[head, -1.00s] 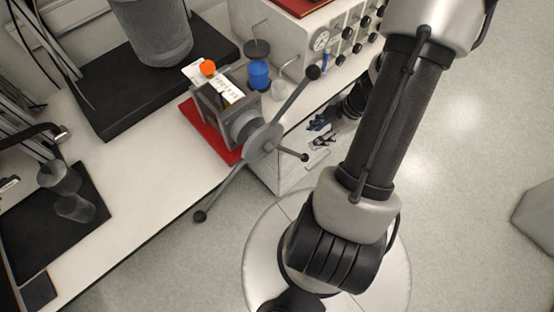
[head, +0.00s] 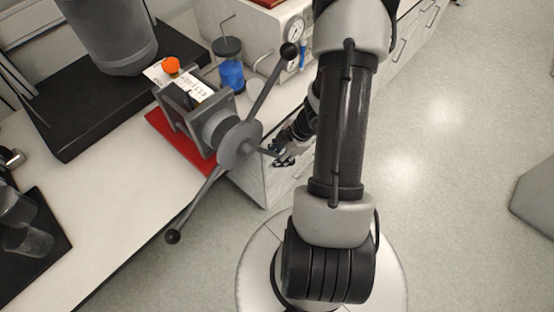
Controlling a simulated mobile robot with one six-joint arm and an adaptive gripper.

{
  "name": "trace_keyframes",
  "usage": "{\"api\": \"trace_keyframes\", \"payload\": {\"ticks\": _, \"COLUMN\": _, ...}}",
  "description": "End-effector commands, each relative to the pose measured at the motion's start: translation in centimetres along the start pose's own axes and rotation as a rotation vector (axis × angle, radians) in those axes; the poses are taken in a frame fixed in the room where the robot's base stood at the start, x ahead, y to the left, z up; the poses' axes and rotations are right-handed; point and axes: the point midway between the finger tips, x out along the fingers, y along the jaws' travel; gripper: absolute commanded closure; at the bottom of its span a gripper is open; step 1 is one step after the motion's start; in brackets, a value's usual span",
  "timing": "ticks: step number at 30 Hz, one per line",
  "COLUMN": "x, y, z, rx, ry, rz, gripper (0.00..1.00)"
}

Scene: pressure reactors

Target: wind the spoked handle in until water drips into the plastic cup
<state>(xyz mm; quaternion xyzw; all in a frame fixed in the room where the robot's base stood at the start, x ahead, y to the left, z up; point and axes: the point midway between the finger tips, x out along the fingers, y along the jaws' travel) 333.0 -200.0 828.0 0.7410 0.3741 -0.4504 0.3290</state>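The spoked handle (head: 240,146) is a grey hub on the pump's near side. One spoke rises to a black ball at upper right, one runs down to a ball at lower left. A short third spoke points right, toward my gripper (head: 279,155). My gripper is at that spoke's outer end, small and dark in view; its ball is not distinguishable there. I cannot tell whether the fingers touch it or are closed. The grey pump body (head: 188,103) stands on a red base. A plastic cup cannot be made out clearly, and no drip shows.
A blue-filled bottle (head: 231,75) stands behind the pump, close to a pale panel with a gauge (head: 295,58). A large grey vessel (head: 112,35) stands on a black slab at left. Drawers lie below the bench; open floor is at right.

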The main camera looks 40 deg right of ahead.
Motion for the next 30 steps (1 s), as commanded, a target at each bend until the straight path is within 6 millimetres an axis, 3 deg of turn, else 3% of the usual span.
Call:
{"api": "trace_keyframes", "payload": {"ticks": 11, "x": 0.43, "y": 0.03, "z": -0.02, "rx": 0.0, "ry": 0.0, "rz": 0.001, "gripper": 0.68}}
{"api": "trace_keyframes", "payload": {"ticks": 25, "x": 0.43, "y": 0.02, "z": -0.02, "rx": 0.0, "ry": 0.0, "rz": 0.0, "gripper": 0.99}}
{"api": "trace_keyframes", "payload": {"ticks": 30, "x": 0.43, "y": 0.02, "z": -0.02, "rx": 0.0, "ry": 0.0, "rz": 0.0, "gripper": 1.0}}
